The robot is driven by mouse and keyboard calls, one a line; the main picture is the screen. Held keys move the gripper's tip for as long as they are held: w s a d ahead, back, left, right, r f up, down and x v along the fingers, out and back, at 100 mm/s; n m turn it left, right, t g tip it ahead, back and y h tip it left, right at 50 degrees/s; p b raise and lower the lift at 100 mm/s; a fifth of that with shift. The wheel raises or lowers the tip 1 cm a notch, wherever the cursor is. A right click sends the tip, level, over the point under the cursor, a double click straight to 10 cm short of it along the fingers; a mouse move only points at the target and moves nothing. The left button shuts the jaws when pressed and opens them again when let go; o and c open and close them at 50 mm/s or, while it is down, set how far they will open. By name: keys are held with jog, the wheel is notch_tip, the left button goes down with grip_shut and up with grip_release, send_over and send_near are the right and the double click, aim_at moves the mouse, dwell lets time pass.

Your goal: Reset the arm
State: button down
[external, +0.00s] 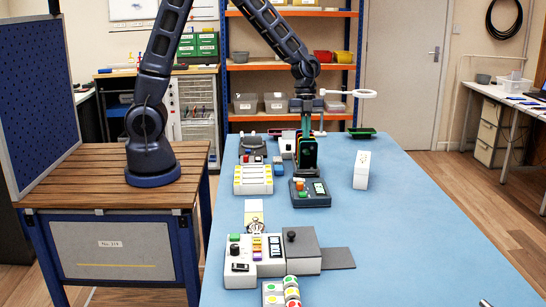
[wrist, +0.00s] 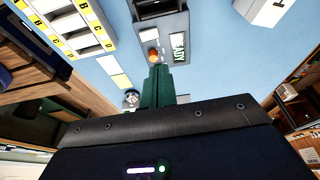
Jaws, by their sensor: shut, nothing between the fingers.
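My gripper (external: 306,130) hangs pointing down over the far part of the blue table (external: 400,235), at the end of my dark blue arm. In the wrist view its green fingers (wrist: 158,75) are together with nothing between them. In the external view the fingertips are close to or in front of a dark phone-like slab (external: 307,155); whether they touch it I cannot tell. A dark grey device (external: 311,200) with an orange knob and a small display stands just in front. It also shows beyond the fingers in the wrist view (wrist: 176,28).
A white tray with yellow labels (external: 253,187) is left of the device, and a white upright box (external: 361,170) is right. A light grey control unit (external: 240,272) with coloured buttons stands nearer.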

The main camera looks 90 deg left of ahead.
jog(key=shift+r, duration=0.3)
jog(key=s+a+r+n+t+y, duration=0.1)
jog(key=s+r+n, duration=0.5)
jog(key=s, duration=0.3)
jog(key=s+r+n+t+y, duration=0.1)
jog(key=s+r+n+t, duration=0.1)
jog(key=s+r+n, duration=0.4)
jog(key=s+a+r+n+t+y, duration=0.1)
jog(key=s+r+n, duration=0.4)
jog(key=s+r, duration=0.4)
jog(key=s, duration=0.5)
jog(key=shift+s+a+n+t, duration=0.2)
jog(key=shift+a+n+t, duration=0.15)
jog(key=shift+n+t, duration=0.05)
